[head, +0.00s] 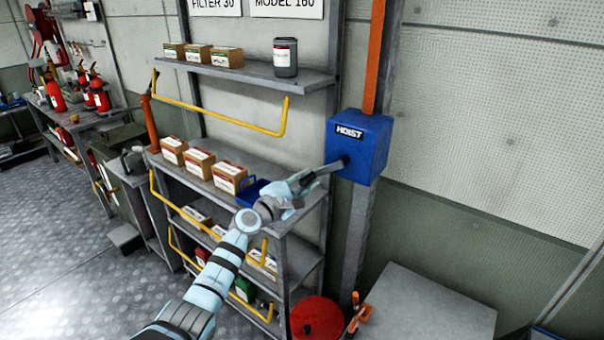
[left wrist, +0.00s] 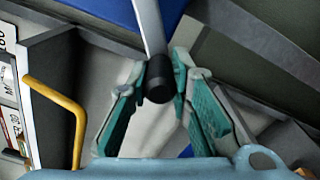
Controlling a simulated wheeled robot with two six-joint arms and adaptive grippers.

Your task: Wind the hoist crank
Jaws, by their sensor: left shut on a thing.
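The blue hoist box (head: 358,146), labelled HOIST, is fixed to an upright post at the right end of the shelving. A grey crank arm (head: 325,169) comes out of its left face and slants down to the left. My left gripper (head: 300,186) is at the outer end of the crank. In the left wrist view, the black crank handle (left wrist: 158,80) sits between the tips of my left gripper's teal-padded fingers (left wrist: 160,88), which are shut on it. The blue box (left wrist: 110,10) shows behind it. My right gripper is in neither view.
Shelves (head: 259,72) with small boxes and a grey can (head: 285,57) stand behind and left of the arm. Yellow rails (head: 225,120) stick out in front of them. A red round container (head: 317,318) and a grey surface (head: 425,305) lie below the hoist.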

